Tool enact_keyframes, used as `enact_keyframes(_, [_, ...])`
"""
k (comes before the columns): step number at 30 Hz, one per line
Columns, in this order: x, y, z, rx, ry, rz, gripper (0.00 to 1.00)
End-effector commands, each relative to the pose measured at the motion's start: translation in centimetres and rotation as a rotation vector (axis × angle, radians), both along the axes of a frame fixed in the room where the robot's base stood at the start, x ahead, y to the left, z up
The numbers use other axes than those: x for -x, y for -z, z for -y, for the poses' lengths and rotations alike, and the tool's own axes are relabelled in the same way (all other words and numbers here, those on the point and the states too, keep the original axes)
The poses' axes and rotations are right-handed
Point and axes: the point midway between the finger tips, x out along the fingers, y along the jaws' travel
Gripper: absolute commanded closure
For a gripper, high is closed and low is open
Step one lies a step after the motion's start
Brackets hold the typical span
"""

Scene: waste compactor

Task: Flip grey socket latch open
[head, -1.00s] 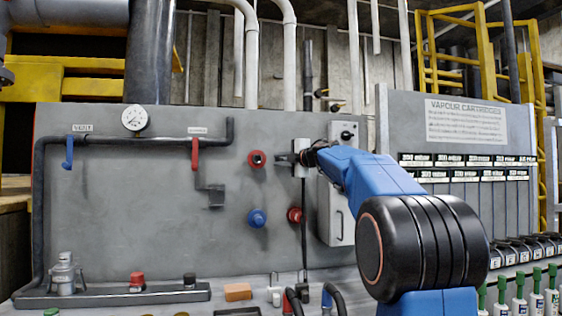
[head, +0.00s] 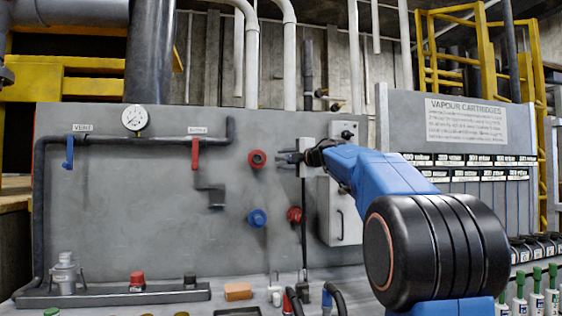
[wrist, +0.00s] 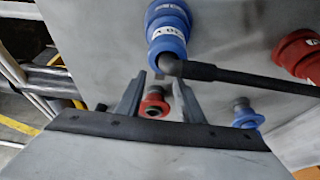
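I cannot make out the grey socket latch for certain. A small dark grey bracket-like fitting (head: 214,196) sits on the grey panel left of my gripper in the head view; I cannot tell if it is the grey socket. My gripper (head: 290,157) is raised in front of the panel, right of a red socket (head: 257,159).
Another blue socket (head: 257,217) and red socket (head: 294,214) lie below my gripper. A grey box (head: 341,212) is to the right. A red-handled valve (head: 195,153) and a gauge (head: 134,118) are at left. Bottles and small parts line the front shelf.

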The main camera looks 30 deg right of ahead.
Motion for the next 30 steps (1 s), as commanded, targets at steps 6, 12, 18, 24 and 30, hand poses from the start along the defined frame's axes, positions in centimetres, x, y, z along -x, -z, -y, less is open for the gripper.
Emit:
enact_keyframes(6, [4.5, -0.1, 0.5, 0.000, 0.003, 0.000, 0.66])
enact_keyframes(12, [8.5, 0.0, 1.0, -0.001, 0.004, 0.001, 0.66])
enact_keyframes(18, [12.1, 0.0, 1.2, 0.000, 0.002, 0.001, 0.66])
enact_keyframes(24, [14.1, 0.0, 1.5, -0.001, 0.002, 0.000, 0.66])
enact_keyframes(30, [14.7, 0.0, 1.5, -0.001, 0.000, 0.000, 0.66])
